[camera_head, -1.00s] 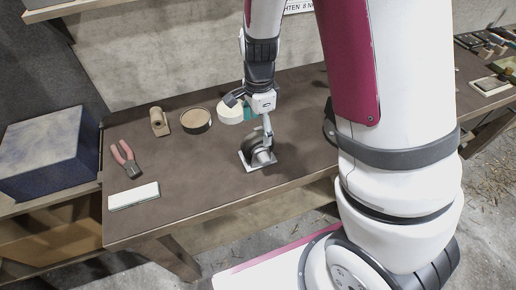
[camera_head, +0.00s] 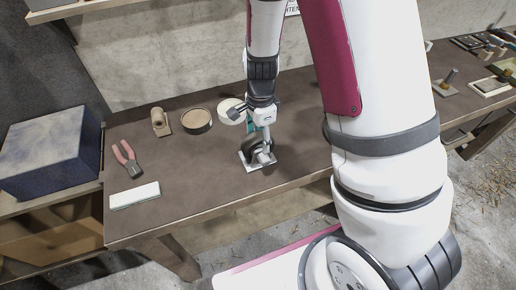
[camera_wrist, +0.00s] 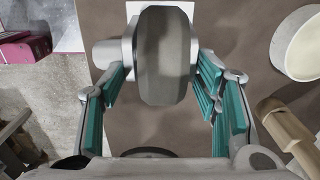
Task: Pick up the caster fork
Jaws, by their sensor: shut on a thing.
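The caster fork (camera_head: 258,162) has a dark wheel and a pale metal plate, and it is near the front edge of the brown workbench (camera_head: 200,185). In the wrist view its grey wheel (camera_wrist: 163,60) is between my teal-padded fingers. My gripper (camera_head: 261,140) comes down from above and is shut on the caster fork; it also shows in the wrist view (camera_wrist: 165,80). The fingers hide part of the fork in the head view. I see no clear gap between its plate and the bench top.
Behind it are a white round dish (camera_head: 229,110), a brown round tin (camera_head: 196,121) and a tan cylindrical piece (camera_head: 158,120). Pink-handled pliers (camera_head: 127,160) and a white block (camera_head: 135,195) lie left. The bench between them and the fork is clear.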

